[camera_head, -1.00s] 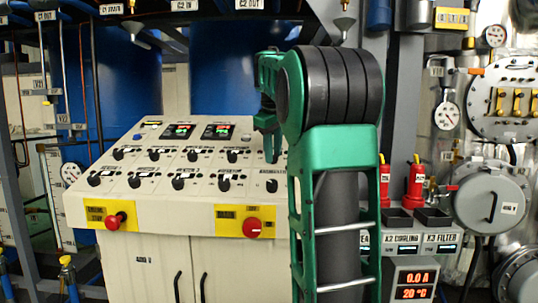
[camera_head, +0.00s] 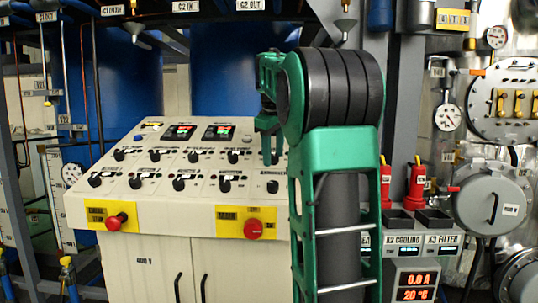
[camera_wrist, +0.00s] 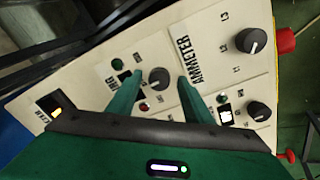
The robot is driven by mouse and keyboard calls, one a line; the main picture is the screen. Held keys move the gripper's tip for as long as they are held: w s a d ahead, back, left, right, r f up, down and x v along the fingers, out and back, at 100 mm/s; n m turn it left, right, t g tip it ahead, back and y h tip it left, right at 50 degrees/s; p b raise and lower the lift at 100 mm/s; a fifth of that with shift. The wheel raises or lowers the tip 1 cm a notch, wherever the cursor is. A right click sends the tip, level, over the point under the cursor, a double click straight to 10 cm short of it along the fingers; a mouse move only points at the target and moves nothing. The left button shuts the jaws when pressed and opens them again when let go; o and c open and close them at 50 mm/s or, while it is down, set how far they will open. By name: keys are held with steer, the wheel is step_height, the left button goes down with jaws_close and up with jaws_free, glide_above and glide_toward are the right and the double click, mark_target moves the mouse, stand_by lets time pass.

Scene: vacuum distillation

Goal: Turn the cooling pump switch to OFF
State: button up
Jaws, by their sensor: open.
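In the wrist view, a round dark knob (camera_wrist: 159,78) with a pale pointer line lies between the two green fingers of my gripper (camera_wrist: 161,75). My gripper is open, with a gap on both sides of the knob. The panel label beside the knob is partly hidden by a finger; only its last letters, seemingly "NG", show, so I cannot confirm it is the cooling pump switch. Its setting is too small to read. In the head view my gripper (camera_head: 270,150) points down over the right part of the sloped control panel (camera_head: 140,207); my arm hides the panel's right end.
An AMMETER knob (camera_wrist: 251,40) and another knob (camera_wrist: 259,110) sit close by in the wrist view. Several more knobs cover the panel. Its front carries a red button (camera_head: 116,221) and a red knob (camera_head: 253,229) on yellow plates. Red bottles (camera_head: 416,184) stand to the right.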

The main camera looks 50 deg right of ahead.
steer(key=v, duration=1)
steer(key=shift+r, duration=0.3)
stand_by(0.5)
